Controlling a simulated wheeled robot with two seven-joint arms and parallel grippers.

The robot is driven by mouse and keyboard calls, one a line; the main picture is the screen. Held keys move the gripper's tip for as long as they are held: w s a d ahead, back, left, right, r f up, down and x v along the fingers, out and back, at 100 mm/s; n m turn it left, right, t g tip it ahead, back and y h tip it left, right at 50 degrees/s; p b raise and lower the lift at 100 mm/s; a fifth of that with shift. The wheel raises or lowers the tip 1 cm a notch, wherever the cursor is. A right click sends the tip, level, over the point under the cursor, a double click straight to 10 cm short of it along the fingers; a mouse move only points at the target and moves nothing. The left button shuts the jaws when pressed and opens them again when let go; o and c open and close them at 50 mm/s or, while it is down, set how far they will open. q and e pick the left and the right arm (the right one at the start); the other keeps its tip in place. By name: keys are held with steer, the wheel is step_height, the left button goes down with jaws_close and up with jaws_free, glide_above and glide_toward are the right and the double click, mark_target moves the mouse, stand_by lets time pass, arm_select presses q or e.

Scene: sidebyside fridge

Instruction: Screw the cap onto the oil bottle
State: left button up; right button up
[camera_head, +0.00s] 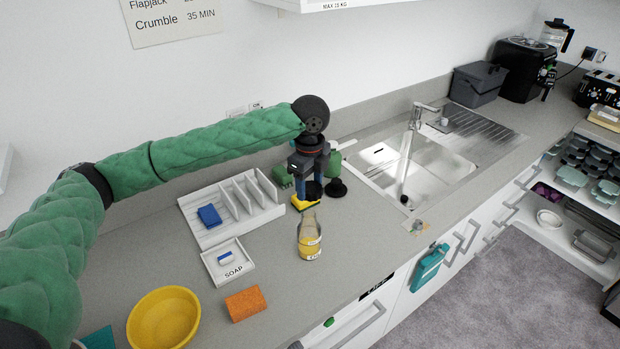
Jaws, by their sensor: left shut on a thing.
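The oil bottle (310,241) is clear with yellow oil and a pale label, and stands upright on the counter. My left gripper (306,200) points down just above and behind the bottle's neck in the picture. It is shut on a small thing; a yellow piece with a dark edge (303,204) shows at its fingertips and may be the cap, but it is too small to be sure. The yellow piece appears apart from the bottle mouth. My right gripper is not in view.
A white divided tray (205,232) with a blue sponge (209,215), a soap dish (232,270), an orange sponge (245,303) and a yellow bowl (163,318) lie left of the bottle. Green items (333,163) stand behind the gripper. The sink (430,165) is right.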

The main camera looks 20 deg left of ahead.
arm_select(q)
steer(key=shift+s+a+m, duration=0.1)
steer(key=shift+m, duration=0.5)
steer(key=shift+s+r+m, duration=0.25)
steer(key=shift+s+m, duration=0.15)
steer(key=shift+m, duration=0.4)
steer(key=shift+w+f+m, duration=0.15)
steer(key=shift+w+m, duration=0.1)
steer(key=shift+m, duration=0.05)
steer(key=shift+s, duration=0.15)
